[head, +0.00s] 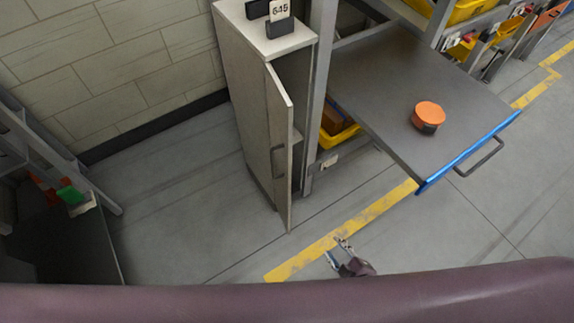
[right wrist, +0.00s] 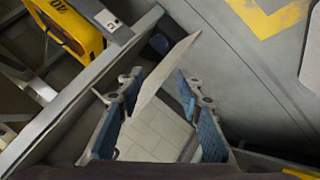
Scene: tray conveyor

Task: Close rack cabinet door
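The narrow grey rack cabinet (head: 240,95) stands against the wall at the top middle of the head view. Its door (head: 279,165) is swung partly open, with a dark gap behind it and a handle (head: 278,160) on its face. My right gripper (head: 338,249) is open and empty, to the right of the door's lower end in the picture. In the right wrist view, a pale panel that looks like the door (right wrist: 165,75) shows between the spread fingers (right wrist: 158,77); contact cannot be told. My left gripper is not in view.
A pulled-out grey shelf with a blue edge (head: 468,151) carries an orange-topped round object (head: 428,115), right of the cabinet. Black blocks and a label (head: 277,12) sit on the cabinet top. Yellow bins (head: 338,136) fill the rack. Floor left of the door is clear.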

